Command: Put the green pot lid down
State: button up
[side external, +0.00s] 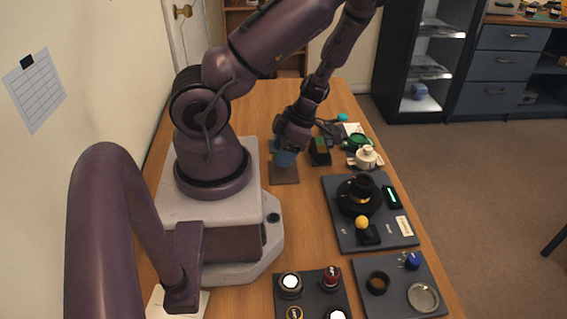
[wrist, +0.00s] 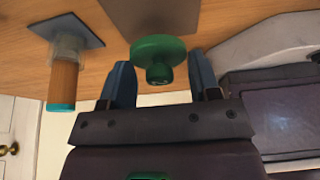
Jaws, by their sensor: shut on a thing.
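The green pot lid (wrist: 158,47), a round disc with a small knob, shows between the two blue fingers of my gripper (wrist: 160,60) in the wrist view. My gripper is shut on it. In the side view my gripper (side external: 285,158) is low over a brown square mat (side external: 284,175), and the lid is hidden there by the fingers. The mat (wrist: 150,14) also shows just beyond the lid in the wrist view. I cannot tell whether the lid touches the mat.
A dark block (side external: 320,151) stands just right of my gripper. Beyond it are a green round part (side external: 357,142) and a white knobbed part (side external: 366,157). A dark tray (side external: 345,232) with lens parts lies in front. Bare wood (side external: 302,215) lies left of that tray.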

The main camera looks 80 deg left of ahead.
aim_at(283, 171)
jog(key=shift+f, duration=1.9)
jog(key=o, duration=0.9)
jog(key=shift+f, duration=0.1)
